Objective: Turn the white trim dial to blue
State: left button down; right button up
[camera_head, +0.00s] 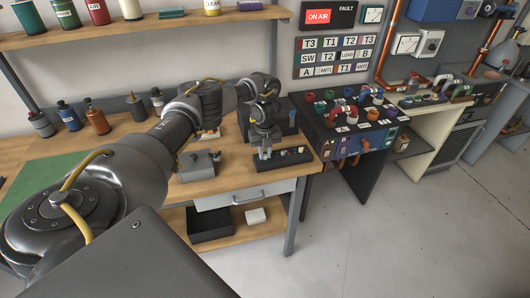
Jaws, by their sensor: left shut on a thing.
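My left arm reaches across the workbench from the left. Its gripper (265,154) points down at the left part of a low black control box (283,161) near the bench's front right edge. The gripper is shut on a small pale knob there, which I take for the white trim dial; the fingers cover most of it. The dial's pointer and any blue mark are too small or hidden to read. Small knobs, one red, show on the box to the right of the gripper. My right gripper is not in view.
A grey metal block (199,166) stands left of the box on the wooden bench (230,181). Several bottles stand at the back left, below a shelf (150,24). A console with coloured knobs (362,137) stands to the right. The floor (400,235) in front is clear.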

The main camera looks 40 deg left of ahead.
aim_at(265, 155)
pick_arm(q)
jog(key=shift+a+r, duration=0.1)
dwell(0.4)
jog(key=c, duration=1.3)
grip_release()
jog(key=shift+c, duration=0.2)
jog(key=shift+r, duration=0.4)
notch_tip(265, 155, up, 10)
jog(key=shift+f, duration=0.1)
